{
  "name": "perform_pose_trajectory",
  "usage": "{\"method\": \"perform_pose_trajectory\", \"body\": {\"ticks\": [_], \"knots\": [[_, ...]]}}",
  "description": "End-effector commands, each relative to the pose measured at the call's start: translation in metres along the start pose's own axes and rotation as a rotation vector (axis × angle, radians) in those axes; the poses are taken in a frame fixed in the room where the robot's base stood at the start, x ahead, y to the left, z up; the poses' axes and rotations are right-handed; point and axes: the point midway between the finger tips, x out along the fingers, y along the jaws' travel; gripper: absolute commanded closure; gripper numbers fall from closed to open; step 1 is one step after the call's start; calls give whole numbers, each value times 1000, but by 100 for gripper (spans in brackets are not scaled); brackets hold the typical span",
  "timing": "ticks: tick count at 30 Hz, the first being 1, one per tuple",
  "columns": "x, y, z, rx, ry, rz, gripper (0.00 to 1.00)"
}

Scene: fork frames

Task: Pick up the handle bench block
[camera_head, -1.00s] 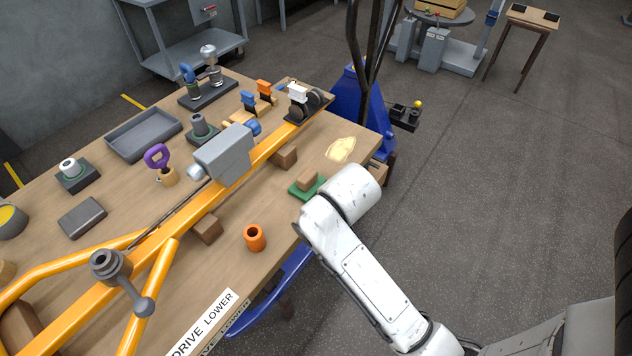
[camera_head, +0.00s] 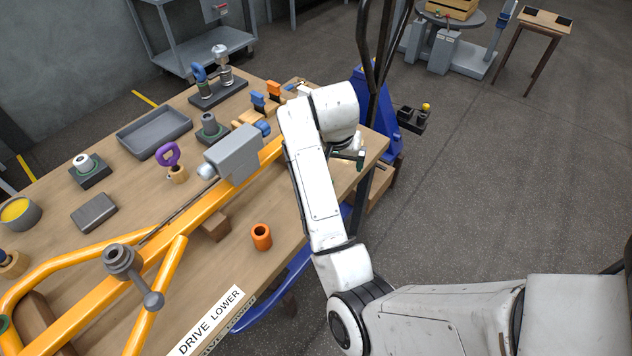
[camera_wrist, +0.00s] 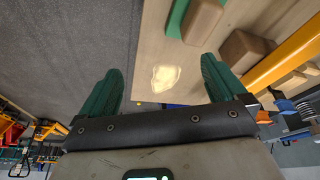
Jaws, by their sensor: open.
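I cannot tell which one is the handle bench block. My gripper (camera_wrist: 160,68) is open and empty, its two green fingers spread apart, with both blocks beyond the right finger.
The yellow frame (camera_head: 170,230) with a grey box (camera_head: 233,153) crosses the wooden table. An orange cup (camera_head: 261,236) stands near the front edge. A pale patch (camera_wrist: 165,78) lies on the table between my fingers in the wrist view. A blue jack stands beyond the right edge.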

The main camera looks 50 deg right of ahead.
Motion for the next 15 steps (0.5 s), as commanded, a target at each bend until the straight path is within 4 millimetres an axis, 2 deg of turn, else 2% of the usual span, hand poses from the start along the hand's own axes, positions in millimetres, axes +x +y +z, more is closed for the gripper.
{"method": "perform_pose_trajectory", "body": {"ticks": [3, 6, 10, 15], "knots": [[-12, -20, -10, 164, -91, 8, 2], [-20, -35, -9, 273, -174, 21, 2], [-29, -52, -3, 365, -261, 34, 2], [-33, -63, 2, 412, -316, 47, 2]]}}
